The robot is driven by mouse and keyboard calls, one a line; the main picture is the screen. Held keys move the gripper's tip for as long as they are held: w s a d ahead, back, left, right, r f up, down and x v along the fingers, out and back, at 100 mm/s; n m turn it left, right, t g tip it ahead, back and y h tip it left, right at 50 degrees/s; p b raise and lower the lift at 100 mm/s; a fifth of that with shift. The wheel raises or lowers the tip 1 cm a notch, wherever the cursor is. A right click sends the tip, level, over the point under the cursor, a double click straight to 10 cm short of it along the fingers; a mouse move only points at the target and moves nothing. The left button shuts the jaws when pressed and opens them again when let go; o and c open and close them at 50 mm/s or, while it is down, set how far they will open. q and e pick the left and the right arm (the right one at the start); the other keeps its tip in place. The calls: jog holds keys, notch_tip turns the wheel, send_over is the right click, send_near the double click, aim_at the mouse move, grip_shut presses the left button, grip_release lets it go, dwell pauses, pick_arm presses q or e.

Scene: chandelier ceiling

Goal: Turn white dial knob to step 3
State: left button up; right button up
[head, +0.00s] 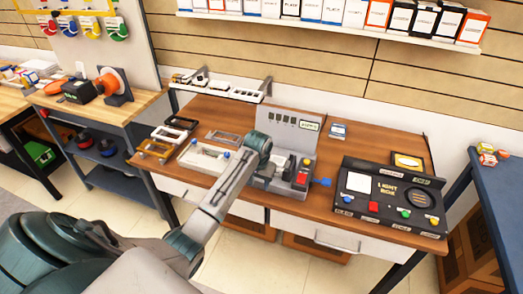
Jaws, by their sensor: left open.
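My left arm reaches in from the lower left over the wooden workbench (335,149). Its gripper (272,176) points down in front of the grey upright control unit (295,128) and is open. The fingertips are small and partly merge with the unit, so contact cannot be told. The unit has a small display (310,125), a red block (303,178), a yellow part and a blue handle (321,183) at its right. I cannot make out a white dial knob; the wrist and gripper cover part of the unit. My right gripper is not in view.
A black light-box panel (389,201) with coloured knobs stands on the bench's right. A white rack (220,89) is behind. Bare wood shows between the unit and the panel.

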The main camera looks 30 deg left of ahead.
pick_arm(q)
jog(key=w+a+r+n+h, duration=0.1)
jog(key=w+a+r, duration=0.2)
jog(key=w+r, duration=0.35)
jog(key=w+a+r+n, duration=0.1)
jog(key=w+a+r, duration=0.15)
jog(key=r, duration=0.75)
jog(key=shift+g, duration=0.4)
jog(key=f+p, duration=0.1)
jog(key=f, duration=0.2)
jog(key=f+p, duration=0.1)
jog(key=f, duration=0.6)
jog(key=shift+d+p, duration=0.3)
jog(key=shift+p, duration=0.1)
jog(key=shift+w+f, duration=0.1)
jog(key=shift+f, duration=0.4)
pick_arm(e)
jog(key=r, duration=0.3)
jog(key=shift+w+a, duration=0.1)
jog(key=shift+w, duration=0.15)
